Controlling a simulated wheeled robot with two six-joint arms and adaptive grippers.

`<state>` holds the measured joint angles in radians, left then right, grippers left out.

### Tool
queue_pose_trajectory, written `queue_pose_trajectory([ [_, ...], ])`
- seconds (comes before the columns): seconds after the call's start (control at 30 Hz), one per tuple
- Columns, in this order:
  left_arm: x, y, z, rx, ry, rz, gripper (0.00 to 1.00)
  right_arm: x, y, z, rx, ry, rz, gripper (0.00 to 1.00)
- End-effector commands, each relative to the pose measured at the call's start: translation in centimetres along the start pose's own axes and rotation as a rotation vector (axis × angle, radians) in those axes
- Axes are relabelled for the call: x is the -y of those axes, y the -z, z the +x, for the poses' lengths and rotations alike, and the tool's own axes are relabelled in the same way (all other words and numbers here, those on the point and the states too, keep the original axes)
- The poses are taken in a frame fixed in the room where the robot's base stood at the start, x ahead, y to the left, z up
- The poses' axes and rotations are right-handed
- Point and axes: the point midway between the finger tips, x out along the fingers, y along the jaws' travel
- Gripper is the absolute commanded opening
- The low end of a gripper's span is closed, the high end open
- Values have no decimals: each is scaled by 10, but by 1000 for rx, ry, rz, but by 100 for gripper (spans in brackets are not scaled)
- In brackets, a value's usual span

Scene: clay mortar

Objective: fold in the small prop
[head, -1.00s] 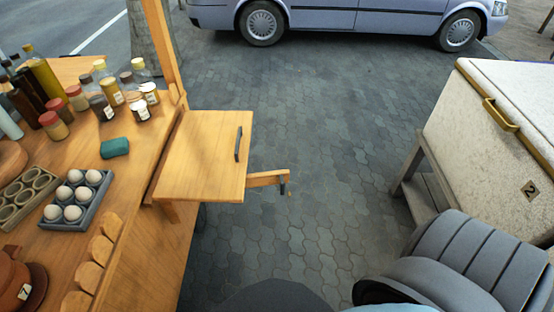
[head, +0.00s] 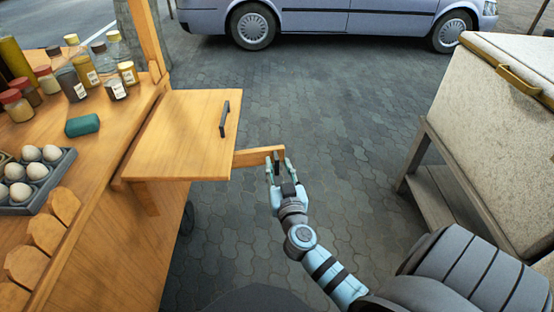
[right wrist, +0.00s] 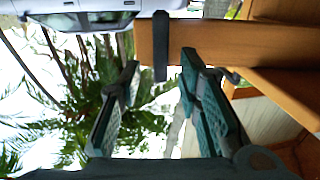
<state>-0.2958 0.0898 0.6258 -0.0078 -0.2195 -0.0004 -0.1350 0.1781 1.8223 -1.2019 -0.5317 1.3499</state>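The small prop (head: 255,157) is a wooden bar sticking out to the right from under the wooden side leaf (head: 180,135). A dark upright peg is at its outer end, and this peg (right wrist: 160,45) shows clearly in the right wrist view. My right gripper (head: 278,165) is at that outer end. Its fingers are apart, one to each side of the peg in the right wrist view, with visible gaps. The prop's inner end is hidden beneath the leaf. My left gripper is not in view.
A dark handle (head: 224,120) stands on the leaf. The stall counter (head: 105,140) at left holds jars, eggs (head: 30,153) and a teal block (head: 82,125). A pale chest (head: 510,130) on a wooden stand is at right. Paving between is open; a van (head: 340,18) is behind.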

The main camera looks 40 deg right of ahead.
Motion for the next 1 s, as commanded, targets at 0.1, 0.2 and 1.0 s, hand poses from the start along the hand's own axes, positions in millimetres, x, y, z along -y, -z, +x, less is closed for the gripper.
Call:
queue_pose_trajectory([
  [0.1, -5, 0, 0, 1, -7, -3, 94, 0, 0, 17, -1, 1, -1, 32],
  [0.2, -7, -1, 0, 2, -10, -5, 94, 0, -1, 24, 0, 1, 0, 32],
  [1.0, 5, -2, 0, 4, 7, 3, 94, 0, -2, 26, 1, 3, -1, 0],
])
